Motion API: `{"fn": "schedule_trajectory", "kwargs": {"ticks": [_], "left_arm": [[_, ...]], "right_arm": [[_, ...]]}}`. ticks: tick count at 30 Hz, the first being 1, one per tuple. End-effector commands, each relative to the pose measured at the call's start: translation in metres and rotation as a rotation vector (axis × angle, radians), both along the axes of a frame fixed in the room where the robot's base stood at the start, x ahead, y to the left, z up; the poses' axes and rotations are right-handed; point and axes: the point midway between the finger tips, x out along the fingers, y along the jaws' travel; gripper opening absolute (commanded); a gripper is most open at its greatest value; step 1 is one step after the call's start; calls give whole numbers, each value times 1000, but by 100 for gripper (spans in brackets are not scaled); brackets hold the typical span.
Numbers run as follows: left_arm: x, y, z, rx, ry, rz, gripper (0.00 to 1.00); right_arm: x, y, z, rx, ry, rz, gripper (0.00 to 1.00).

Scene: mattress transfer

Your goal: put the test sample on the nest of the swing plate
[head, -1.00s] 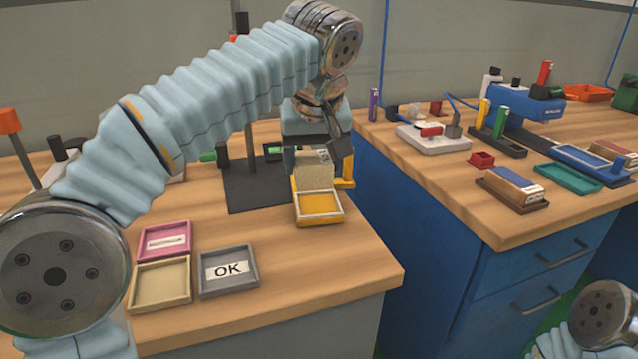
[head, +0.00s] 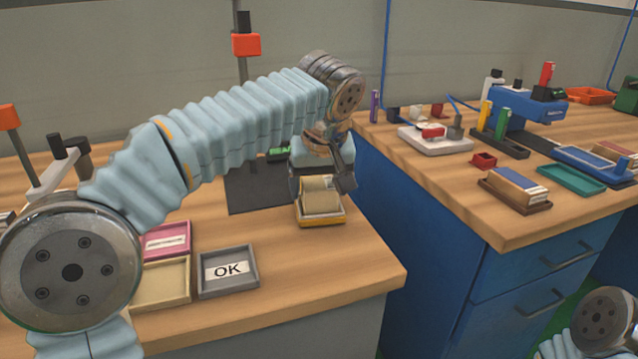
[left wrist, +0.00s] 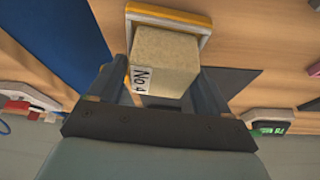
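The test sample is a beige block (head: 320,196) with a "No 4" label, seen large in the left wrist view (left wrist: 166,58). It is at the shallow yellow nest (head: 322,221), within its rim as seen from the head; whether it rests on the bottom cannot be told. The nest's rim also shows in the left wrist view (left wrist: 170,14). My left gripper (left wrist: 163,72) points down over the nest with a finger close against each side of the block, shut on it. My right gripper is out of view; only part of that arm shows at bottom right.
In front of the nest are a grey "OK" tray (head: 229,286), a pink tray (head: 168,241) and a beige tray (head: 163,290). A dark mat (head: 252,196) lies left of the nest. The blue cabinet bench (head: 440,190) at right carries several tools.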

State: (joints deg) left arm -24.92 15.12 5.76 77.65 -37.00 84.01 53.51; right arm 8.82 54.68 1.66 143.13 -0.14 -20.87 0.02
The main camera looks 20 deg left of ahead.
Motion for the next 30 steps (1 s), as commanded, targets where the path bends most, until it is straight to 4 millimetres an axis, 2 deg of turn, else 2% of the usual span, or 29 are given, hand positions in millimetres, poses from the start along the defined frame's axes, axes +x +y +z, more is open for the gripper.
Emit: {"fn": "schedule_trajectory", "kwargs": {"ticks": [3,10,14,24,30], "left_arm": [[0,0,0,0,0,0,93],[0,0,1,0,0,0,93],[-2,-2,10,-1,-2,-1,93],[-28,-13,81,-2,-3,-1,93],[-39,-18,108,0,-1,-1,93]], "right_arm": [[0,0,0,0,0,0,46],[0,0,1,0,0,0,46],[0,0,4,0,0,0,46],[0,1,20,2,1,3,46],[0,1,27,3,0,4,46]]}}
